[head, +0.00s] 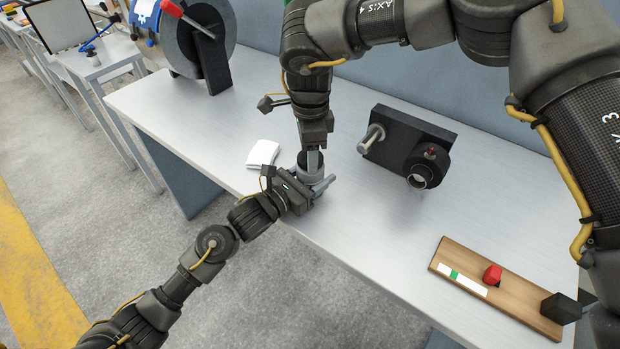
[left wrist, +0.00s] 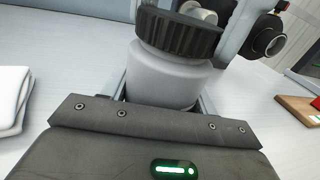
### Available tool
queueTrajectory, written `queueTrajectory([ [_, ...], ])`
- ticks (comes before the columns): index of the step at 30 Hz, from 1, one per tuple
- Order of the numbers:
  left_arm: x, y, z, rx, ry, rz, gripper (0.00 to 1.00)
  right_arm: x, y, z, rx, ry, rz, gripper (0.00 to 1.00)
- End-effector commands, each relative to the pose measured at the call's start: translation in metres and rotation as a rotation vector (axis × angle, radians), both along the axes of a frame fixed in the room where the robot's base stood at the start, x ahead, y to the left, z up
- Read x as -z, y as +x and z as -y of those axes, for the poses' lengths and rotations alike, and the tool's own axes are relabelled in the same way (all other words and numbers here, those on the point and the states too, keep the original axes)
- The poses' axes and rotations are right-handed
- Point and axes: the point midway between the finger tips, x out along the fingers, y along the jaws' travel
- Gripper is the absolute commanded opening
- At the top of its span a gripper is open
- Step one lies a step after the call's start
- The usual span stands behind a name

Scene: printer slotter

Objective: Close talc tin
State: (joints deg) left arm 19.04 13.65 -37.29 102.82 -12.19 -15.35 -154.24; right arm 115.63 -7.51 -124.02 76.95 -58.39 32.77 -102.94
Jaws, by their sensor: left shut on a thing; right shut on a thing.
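The talc tin is a grey round body (left wrist: 165,78) with a dark ridged lid (left wrist: 178,36) at its top. In the head view the tin (head: 309,178) stands near the table's front edge, largely hidden by my grippers. My left gripper (head: 318,186) is shut on the grey body, with a finger on each side. My right gripper (head: 312,158) comes down from above and is shut on the dark lid. The lid sits on or right over the body; whether it is fully seated I cannot tell.
A folded white cloth (head: 263,153) lies left of the tin. A black device with a round spout (head: 408,145) stands to the right. A wooden board (head: 495,288) with a red piece lies at the lower right. A large dark reel (head: 197,50) stands behind left.

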Motion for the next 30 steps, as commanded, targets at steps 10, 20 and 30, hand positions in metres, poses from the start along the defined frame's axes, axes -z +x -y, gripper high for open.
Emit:
queueTrajectory([
  [10,-0.0004,0.0012,-0.001,-0.003,-0.001,-0.001,0.0,0.0012,-0.0012,-0.0015,0.254,0.003,-0.007,0.23],
  [20,-0.0005,0.0012,-0.0009,-0.004,-0.001,-0.001,0.0,0.002,-0.0008,-0.0024,1.216,0.002,-0.009,0.23],
  [30,-0.0005,0.001,-0.0005,-0.003,-0.001,-0.001,0.0,0.0015,0.0005,-0.0016,2.141,0.0,-0.005,0.23],
])
